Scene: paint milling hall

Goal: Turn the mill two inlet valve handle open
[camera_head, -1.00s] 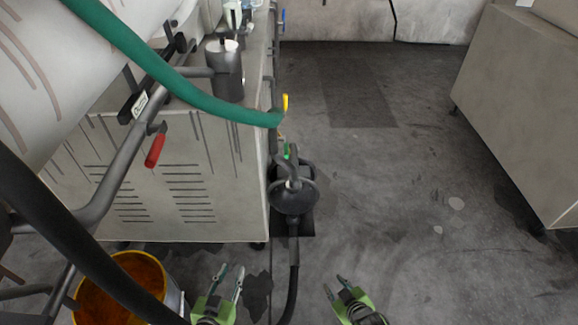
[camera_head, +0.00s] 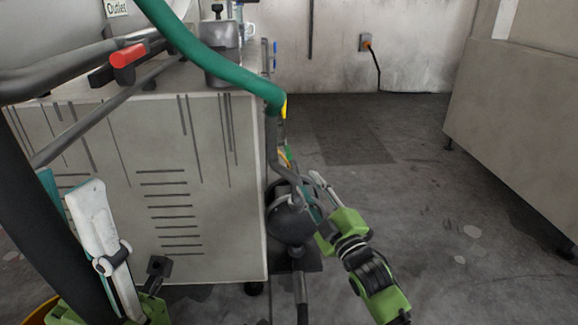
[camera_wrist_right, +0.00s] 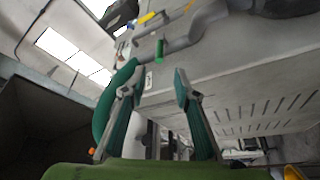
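A red lever handle (camera_head: 129,55) sits on the dark pipework at upper left, below an "Outlet" label (camera_head: 117,7). A yellow handle (camera_head: 284,106) is at the end of the green hose (camera_head: 225,75), with a small green handle below it. In the right wrist view the yellow handle (camera_wrist_right: 148,18) and green handle (camera_wrist_right: 160,51) lie beyond the fingers. I cannot tell which handle is the mill two inlet. My right gripper (camera_head: 310,184), also in the wrist view (camera_wrist_right: 155,75), is open and empty, near the pump. My left gripper (camera_head: 70,180) is open and empty at lower left.
A grey cabinet (camera_head: 215,220) with vents fills the left middle. A dark round pump (camera_head: 290,222) stands against its right side. A black hose (camera_head: 35,215) crosses the left. Another cabinet (camera_head: 515,130) stands at right; the floor between is clear.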

